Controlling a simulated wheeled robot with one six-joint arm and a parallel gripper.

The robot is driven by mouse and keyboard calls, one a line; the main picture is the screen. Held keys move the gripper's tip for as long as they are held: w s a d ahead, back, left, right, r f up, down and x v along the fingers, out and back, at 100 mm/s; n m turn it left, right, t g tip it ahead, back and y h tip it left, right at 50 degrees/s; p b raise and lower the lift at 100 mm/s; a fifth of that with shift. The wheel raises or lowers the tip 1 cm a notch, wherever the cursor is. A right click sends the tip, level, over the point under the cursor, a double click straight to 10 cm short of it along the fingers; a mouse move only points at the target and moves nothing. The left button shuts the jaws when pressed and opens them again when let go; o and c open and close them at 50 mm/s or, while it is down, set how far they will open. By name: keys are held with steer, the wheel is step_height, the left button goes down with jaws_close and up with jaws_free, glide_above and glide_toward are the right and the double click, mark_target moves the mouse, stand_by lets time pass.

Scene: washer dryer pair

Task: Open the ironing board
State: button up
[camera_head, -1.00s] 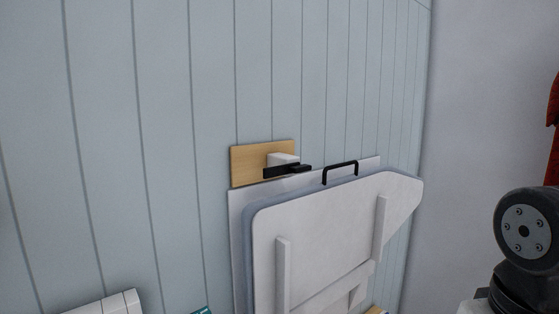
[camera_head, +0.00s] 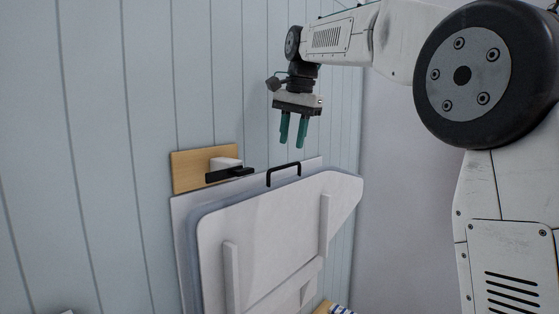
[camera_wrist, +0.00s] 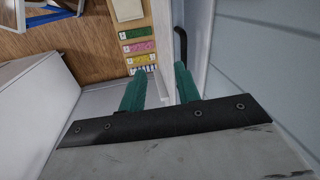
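The ironing board (camera_head: 275,225) is white and stands folded upright against the panelled wall in the head view. A black handle (camera_head: 284,172) rises from its top edge. A black latch (camera_head: 229,174) on a white block and wooden plate sits at its upper left. My gripper (camera_head: 292,143) points down above the handle, apart from it, its two green fingers parted with nothing between them. In the wrist view the gripper (camera_wrist: 160,82) points toward the board's top edge (camera_wrist: 194,50), and the black handle (camera_wrist: 181,45) shows just beyond the right finger.
The pale panelled wall (camera_head: 80,150) stands close behind the board. In the wrist view, a wooden floor (camera_wrist: 60,50) lies below, with several coloured items (camera_wrist: 138,47) beside the board. A striped item (camera_head: 340,309) shows at the bottom of the head view.

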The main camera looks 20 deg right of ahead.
steer(key=m, duration=0.1)
glide_toward(280, 168)
steer(key=f, duration=0.2)
steer(key=w+f, duration=0.1)
steer(key=f, duration=0.4)
steer(key=shift+w+a+f, duration=0.2)
steer(key=shift+a+f, duration=0.05)
steer(key=shift+a, duration=0.15)
jaws_close()
